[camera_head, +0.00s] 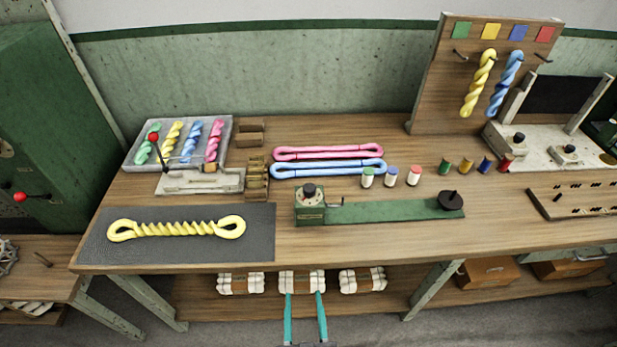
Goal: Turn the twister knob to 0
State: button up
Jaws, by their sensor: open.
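The twister (385,211), a long green device, lies on the middle of the wooden table near its front edge. A black knob (309,188) sits on a pale dial on top of the green box at its left end. A small crank shows on that box's right side, and a black disc (450,199) is at the twister's right end. The knob's setting is too small to read. My gripper (304,304) shows at the bottom middle with two teal fingers spread apart and empty. In the picture it is below the knob, in front of the table edge, away from the twister.
A yellow twisted skein (175,229) lies on a dark mat (258,232) at left. Pink (328,153) and blue (327,169) skeins and several small spools stand behind the twister. A peg board (433,88) stands at back right. White bundles (363,281) lie on the lower shelf.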

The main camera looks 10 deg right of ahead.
jog(key=w+d+r, duration=0.2)
jog(key=w+r, duration=0.3)
jog(key=w, duration=0.6)
jog(key=t, duration=0.1)
send_near(310, 192)
jog(key=shift+h, duration=0.4)
jog(key=w, duration=0.5)
jog(key=shift+f, duration=0.15)
jog(key=w, duration=1)
jog(key=shift+w+d, duration=0.25)
jog(key=shift+d, duration=0.15)
jog(key=c, duration=1)
